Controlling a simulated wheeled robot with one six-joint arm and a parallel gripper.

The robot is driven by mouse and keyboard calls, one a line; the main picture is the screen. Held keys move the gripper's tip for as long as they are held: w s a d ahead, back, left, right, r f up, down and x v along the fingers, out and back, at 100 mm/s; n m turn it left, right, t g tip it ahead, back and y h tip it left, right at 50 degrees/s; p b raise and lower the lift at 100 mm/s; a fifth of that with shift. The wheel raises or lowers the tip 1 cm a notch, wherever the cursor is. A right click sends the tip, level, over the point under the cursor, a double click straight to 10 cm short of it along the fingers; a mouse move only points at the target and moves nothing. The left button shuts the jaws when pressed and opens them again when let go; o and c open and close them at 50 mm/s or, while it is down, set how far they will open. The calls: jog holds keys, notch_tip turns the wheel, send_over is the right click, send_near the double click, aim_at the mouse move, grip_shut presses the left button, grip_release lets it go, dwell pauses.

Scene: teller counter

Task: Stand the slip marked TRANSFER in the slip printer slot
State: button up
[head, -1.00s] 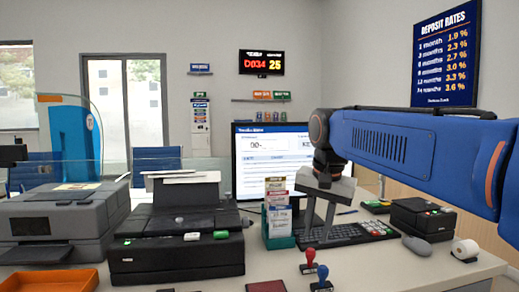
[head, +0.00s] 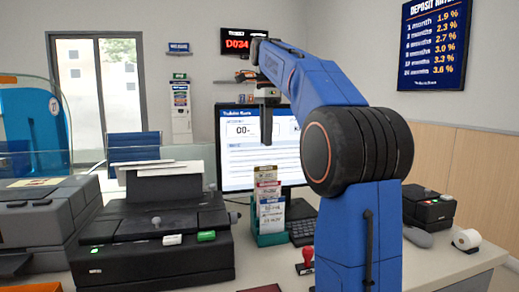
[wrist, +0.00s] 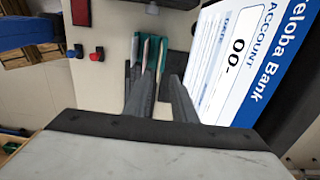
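A teal rack (head: 272,238) stands on the counter in front of the monitor. It holds several upright slips (head: 270,207) in a stepped row, with pale, red and grey-blue faces. Their print is too small to tell which says TRANSFER. The black printer (head: 150,252) stands to the left of the rack, with a pale sheet standing at its back; I cannot make out its slot clearly. My gripper (head: 266,142) points down above the rack, in front of the monitor. In the wrist view its two fingers (wrist: 163,74) are apart and empty, with the teal rack (wrist: 150,52) beyond them.
The monitor (head: 233,170) stands close behind the rack. A grey machine (head: 40,225) is at the left. A paper roll (head: 466,239) sits at the far right.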

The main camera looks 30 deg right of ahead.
notch_tip(320, 180, down, 17)
jog(key=shift+f, duration=0.1)
dwell(0.7)
grip_shut()
jog(key=shift+r, duration=5.75)
